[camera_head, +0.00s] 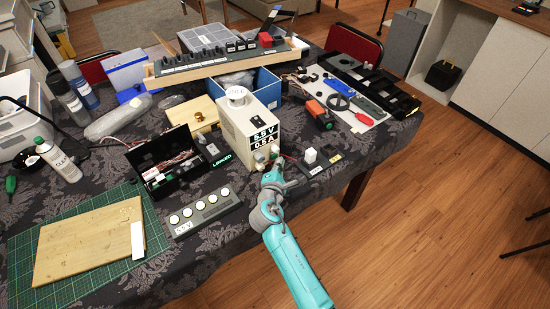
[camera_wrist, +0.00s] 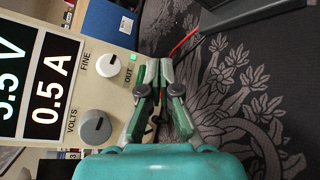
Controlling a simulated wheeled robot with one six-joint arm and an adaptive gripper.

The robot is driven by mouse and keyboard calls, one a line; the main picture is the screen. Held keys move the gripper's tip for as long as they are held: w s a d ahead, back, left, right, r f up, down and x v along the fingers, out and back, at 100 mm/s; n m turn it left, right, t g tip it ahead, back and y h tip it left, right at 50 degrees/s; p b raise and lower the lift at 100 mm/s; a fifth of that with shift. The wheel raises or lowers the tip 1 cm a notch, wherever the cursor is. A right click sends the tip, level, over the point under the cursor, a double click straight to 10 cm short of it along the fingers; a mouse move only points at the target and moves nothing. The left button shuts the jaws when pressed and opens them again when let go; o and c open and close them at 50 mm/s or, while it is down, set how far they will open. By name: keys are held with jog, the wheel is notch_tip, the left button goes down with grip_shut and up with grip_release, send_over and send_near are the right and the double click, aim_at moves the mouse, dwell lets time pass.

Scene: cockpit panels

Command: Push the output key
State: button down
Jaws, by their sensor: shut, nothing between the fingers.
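The cream power supply (camera_head: 238,135) stands near the table's front edge; its displays read 5.5 V and 0.5 A. In the wrist view its front panel (camera_wrist: 113,75) fills the left side, rotated. A small lit green square (camera_wrist: 133,57) sits beside the "OUT" label (camera_wrist: 129,72); I cannot tell whether it is the key or a lamp. My gripper (camera_head: 270,172) is at the lower front of the supply. In the wrist view my gripper (camera_wrist: 158,66) is shut and empty, its tips just right of the label. The fingers hide part of the panel; contact is unclear.
The FINE knob (camera_wrist: 99,52) and VOLTS knob (camera_wrist: 95,127) are close left of the fingers. A red wire (camera_wrist: 185,42) runs beyond the tips. A strip of round buttons (camera_head: 197,213) and a black box (camera_head: 180,165) lie left of the supply.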

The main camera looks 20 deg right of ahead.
jog(key=shift+s+d, duration=0.3)
jog(key=shift+s, duration=0.65)
jog(key=shift+s+d, duration=0.3)
jog(key=shift+s, duration=0.6)
jog(key=shift+s+d, duration=0.3)
jog(key=shift+s, duration=0.65)
